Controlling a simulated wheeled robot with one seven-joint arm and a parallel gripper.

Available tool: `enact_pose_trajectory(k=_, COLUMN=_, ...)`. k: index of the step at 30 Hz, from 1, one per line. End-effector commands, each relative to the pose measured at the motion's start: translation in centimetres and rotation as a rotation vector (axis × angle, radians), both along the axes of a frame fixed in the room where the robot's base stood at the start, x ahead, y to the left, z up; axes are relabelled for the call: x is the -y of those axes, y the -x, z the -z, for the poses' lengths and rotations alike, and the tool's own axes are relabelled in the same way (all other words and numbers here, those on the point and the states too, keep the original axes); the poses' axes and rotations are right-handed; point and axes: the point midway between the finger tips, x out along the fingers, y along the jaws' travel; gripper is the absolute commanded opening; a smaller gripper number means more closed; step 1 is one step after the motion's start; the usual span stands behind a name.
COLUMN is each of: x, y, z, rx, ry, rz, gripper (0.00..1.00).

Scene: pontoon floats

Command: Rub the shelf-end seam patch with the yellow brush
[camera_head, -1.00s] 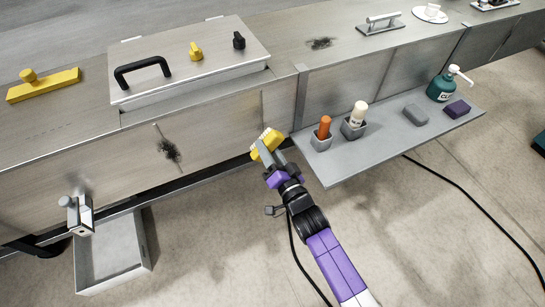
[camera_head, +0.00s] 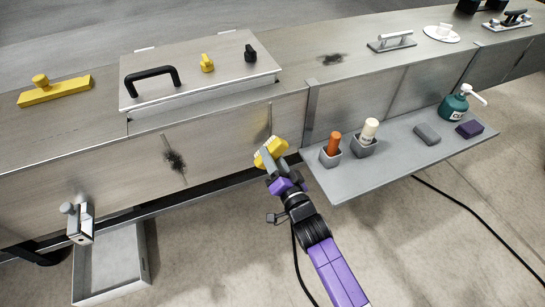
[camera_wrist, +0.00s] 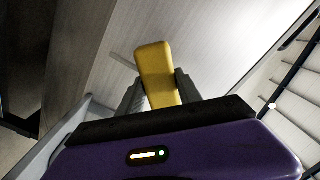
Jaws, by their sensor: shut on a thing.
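My gripper (camera_head: 273,167) is shut on the yellow brush (camera_head: 269,150), which also shows between the fingers in the wrist view (camera_wrist: 156,72). The brush is tilted, close in front of the front wall, just left of the grey shelf's (camera_head: 347,188) left end. I cannot tell whether it touches the wall. A thin upright seam line (camera_head: 270,119) shows on the wall just above the brush. No dark patch is visible at this seam; the brush and gripper cover the wall below it. A dark smudge (camera_head: 175,161) lies on the wall further left, and another (camera_head: 332,59) on the top.
The shelf holds an orange-handled item (camera_head: 333,144) and a white bottle (camera_head: 369,131) in grey cups, a grey block (camera_head: 427,134), a purple block (camera_head: 469,129) and a green pump bottle (camera_head: 455,106). A grey bin (camera_head: 142,269) stands lower left. A black cable crosses the floor.

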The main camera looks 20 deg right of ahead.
Motion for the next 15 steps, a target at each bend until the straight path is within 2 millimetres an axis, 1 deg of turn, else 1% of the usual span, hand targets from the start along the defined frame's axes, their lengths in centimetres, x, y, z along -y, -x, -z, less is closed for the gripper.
enact_pose_trajectory(k=15, x=0.01, y=-0.86, z=0.02, rx=0.002, ry=-0.001, rz=0.001, gripper=0.09)
